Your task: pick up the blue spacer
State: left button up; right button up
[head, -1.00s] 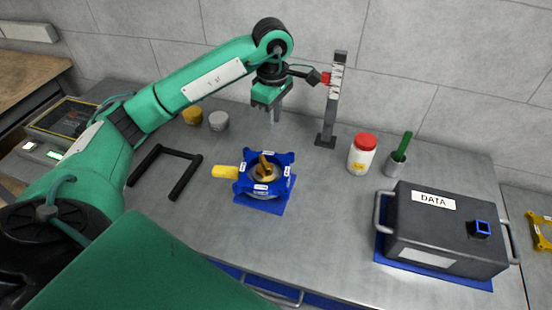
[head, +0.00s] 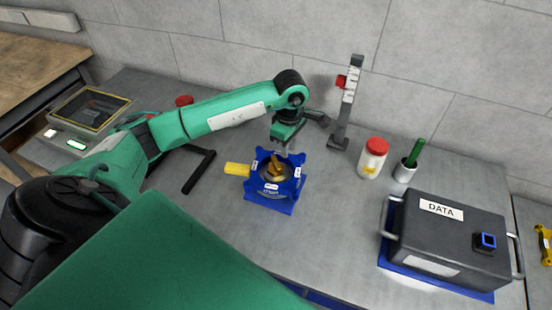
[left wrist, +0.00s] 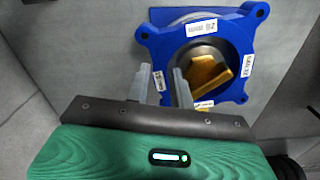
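A small blue square piece with a dark centre, which looks like the blue spacer (head: 485,240), sits on top of the black DATA box (head: 450,225) at the right of the head view. My left gripper (head: 287,146) is far to its left, above and just behind the blue flanged housing (head: 272,203). In the left wrist view, the two fingers of the left gripper (left wrist: 162,78) stand apart with nothing held between them. The blue housing also shows there (left wrist: 160,52), with a yellow-brown part (left wrist: 208,75) inside its round opening. My right gripper is not in view.
A yellow handle (head: 237,169) sticks out left of the housing. Behind stand a post with a red piece (head: 347,105), a red-capped white jar (head: 372,160) and a cup with a green-handled tool (head: 404,172). The bench between housing and DATA box is clear.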

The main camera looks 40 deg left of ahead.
pick_arm(q)
jog(key=shift+f, duration=1.25)
grip_shut()
